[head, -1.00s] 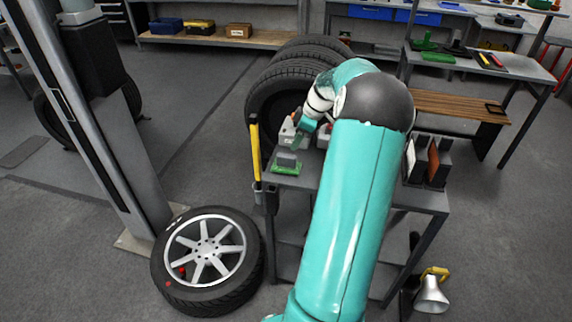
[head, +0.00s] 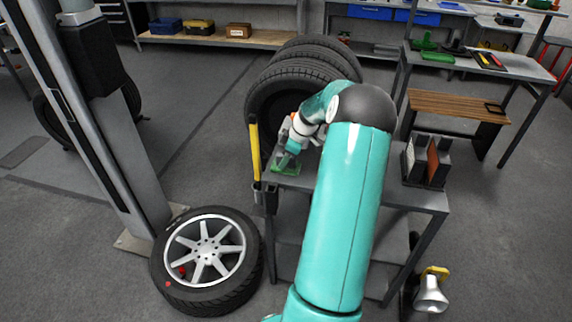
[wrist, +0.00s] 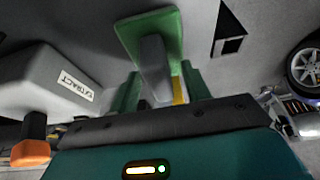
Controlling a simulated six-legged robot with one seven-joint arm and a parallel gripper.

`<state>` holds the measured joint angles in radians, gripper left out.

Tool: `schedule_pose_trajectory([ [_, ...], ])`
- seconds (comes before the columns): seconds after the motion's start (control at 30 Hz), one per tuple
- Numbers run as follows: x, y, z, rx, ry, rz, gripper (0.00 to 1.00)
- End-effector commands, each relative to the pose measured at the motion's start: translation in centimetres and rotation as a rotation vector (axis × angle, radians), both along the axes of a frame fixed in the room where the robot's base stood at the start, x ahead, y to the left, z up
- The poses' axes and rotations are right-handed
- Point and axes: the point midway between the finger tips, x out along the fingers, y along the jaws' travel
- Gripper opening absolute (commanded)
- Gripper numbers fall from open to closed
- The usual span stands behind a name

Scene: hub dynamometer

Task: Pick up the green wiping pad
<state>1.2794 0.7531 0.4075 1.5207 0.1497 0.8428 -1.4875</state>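The green wiping pad (head: 284,170) lies at the left end of the grey bench top, with my gripper (head: 287,157) just over it. In the wrist view the pad (wrist: 171,28) is a flat green plate with an upright grey handle (wrist: 153,62). My gripper (wrist: 161,88) has its two green fingers apart, one on each side of the handle. A gap shows at the right finger; the left finger is nearer the handle, and I cannot tell whether it touches.
A grey box with a printed label (wrist: 75,84) is close on the left in the wrist view. A yellow upright bar (head: 256,155) stands at the bench's left edge. Tyres (head: 275,90) stand behind, and a wheel (head: 205,255) lies on the floor at left.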

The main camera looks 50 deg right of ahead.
Motion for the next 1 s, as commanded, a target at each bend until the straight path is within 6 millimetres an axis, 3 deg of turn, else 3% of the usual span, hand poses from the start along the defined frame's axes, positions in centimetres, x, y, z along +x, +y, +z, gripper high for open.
schedule_pose_trajectory([
  [0.03, 0.0, 0.0, 0.0, 0.000, 0.000, 0.000, 0.39],
  [0.23, 0.0, 0.0, 0.0, 0.000, 0.000, 0.000, 0.00],
  [0.67, 0.0, -0.1, 0.8, -0.001, 0.000, 0.000, 0.00],
  [0.87, 0.0, -0.1, 3.3, -0.003, -0.001, 0.000, 0.00],
  [1.0, -1.4, 1.5, 5.7, -0.004, 0.001, -0.002, 0.00],
])
